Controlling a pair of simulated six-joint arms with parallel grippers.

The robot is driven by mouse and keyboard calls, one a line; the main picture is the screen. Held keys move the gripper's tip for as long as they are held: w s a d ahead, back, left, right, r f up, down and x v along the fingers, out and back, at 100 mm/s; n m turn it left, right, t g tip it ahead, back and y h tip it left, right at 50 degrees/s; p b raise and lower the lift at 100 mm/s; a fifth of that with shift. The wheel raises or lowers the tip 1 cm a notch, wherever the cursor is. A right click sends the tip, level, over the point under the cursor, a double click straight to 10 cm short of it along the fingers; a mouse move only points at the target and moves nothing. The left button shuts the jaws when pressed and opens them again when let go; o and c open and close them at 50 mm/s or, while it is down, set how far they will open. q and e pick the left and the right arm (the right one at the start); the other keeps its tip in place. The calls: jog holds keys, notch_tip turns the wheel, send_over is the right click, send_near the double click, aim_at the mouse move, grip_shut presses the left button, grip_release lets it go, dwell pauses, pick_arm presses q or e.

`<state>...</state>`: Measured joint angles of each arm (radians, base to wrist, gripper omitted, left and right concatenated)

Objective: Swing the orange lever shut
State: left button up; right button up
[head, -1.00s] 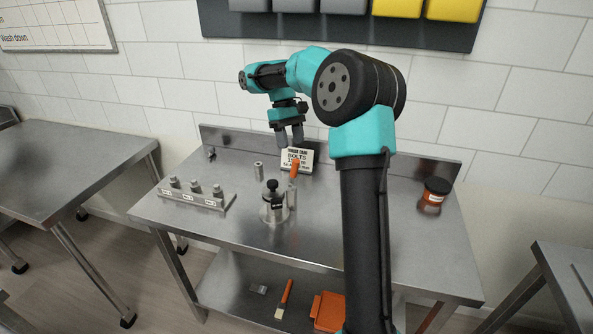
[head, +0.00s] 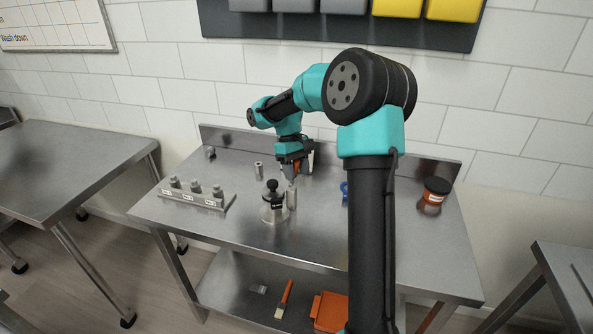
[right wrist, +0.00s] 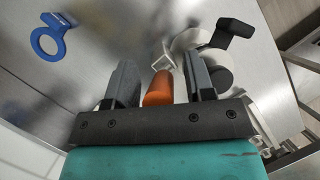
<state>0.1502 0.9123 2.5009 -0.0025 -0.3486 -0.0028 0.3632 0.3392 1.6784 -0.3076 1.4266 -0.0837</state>
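The gummy depositor (head: 273,207) stands upright near the middle of the steel table, with a black knob on top. It also shows in part in the right wrist view, behind the right finger. The orange lever (right wrist: 158,90) lies between the two fingers of my right gripper (right wrist: 161,75), with a gap visible on each side. The right gripper is open around it. In the head view the right gripper (head: 294,172) is low behind the depositor and hides most of the lever. My left gripper is not in view.
A block with several metal pegs (head: 196,196) stands at the table's left. A small metal cylinder (head: 258,170) stands behind the depositor. A blue ring (right wrist: 48,38) lies on the table, partly hidden by my arm in the head view. A dark-lidded jar (head: 435,193) stands at the right.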

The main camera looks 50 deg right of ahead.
grip_shut()
dwell(0.5)
